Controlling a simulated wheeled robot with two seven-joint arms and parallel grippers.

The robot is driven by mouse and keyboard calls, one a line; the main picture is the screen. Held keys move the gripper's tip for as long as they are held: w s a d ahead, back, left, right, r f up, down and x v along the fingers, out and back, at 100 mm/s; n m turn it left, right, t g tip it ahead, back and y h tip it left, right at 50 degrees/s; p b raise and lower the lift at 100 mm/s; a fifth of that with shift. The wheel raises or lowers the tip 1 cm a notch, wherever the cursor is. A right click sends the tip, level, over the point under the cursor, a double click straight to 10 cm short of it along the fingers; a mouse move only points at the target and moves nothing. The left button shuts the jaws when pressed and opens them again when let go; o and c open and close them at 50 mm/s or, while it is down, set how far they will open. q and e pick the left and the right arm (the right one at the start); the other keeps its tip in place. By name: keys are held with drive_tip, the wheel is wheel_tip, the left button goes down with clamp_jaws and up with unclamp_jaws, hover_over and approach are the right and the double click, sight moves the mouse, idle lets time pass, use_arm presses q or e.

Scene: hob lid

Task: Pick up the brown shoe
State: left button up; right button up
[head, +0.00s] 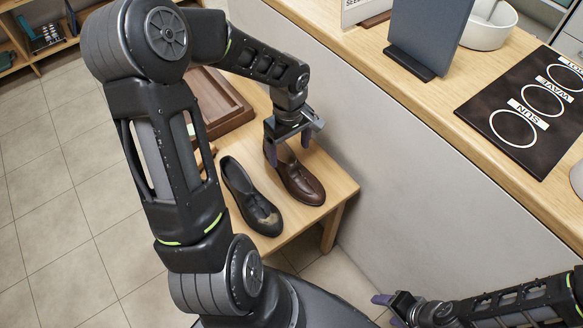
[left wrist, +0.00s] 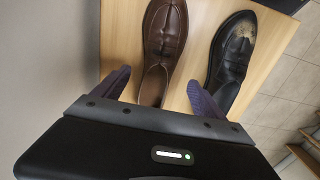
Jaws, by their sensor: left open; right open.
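The brown shoe (head: 299,181) stands on a low wooden table beside a black shoe (head: 248,195), which has a pale worn patch on its toe. My left gripper (head: 290,141) is over the heel end of the brown shoe. In the left wrist view its open fingers (left wrist: 158,88) lie on either side of the brown shoe (left wrist: 164,35). The finger on the right there is close to the black shoe (left wrist: 233,55). I cannot tell whether it touches. The heel of the brown shoe is partly hidden by the gripper. My right gripper (head: 388,301) is open and empty at the lower right.
The low wooden table (head: 283,245) also holds a brown tray (head: 222,108) behind the shoes. A grey wall of the counter (head: 400,150) stands close on the right. The counter top carries a dark board with rings (head: 525,125) and a white bowl (head: 488,28).

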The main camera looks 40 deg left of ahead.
sight(290, 162)
use_arm(q)
drive_tip(key=shift+f, duration=0.35)
drive_tip(key=shift+d+f+b, duration=0.1)
drive_tip(key=shift+f+b, duration=0.25)
drive_tip(key=shift+f, duration=2.25)
drive_tip(key=c, duration=1.7)
drive_tip(key=shift+r, duration=0.15)
wheel_tip(290, 162, up, 10)
drive_tip(key=shift+f+p, duration=0.1)
drive_tip(key=shift+p, duration=0.65)
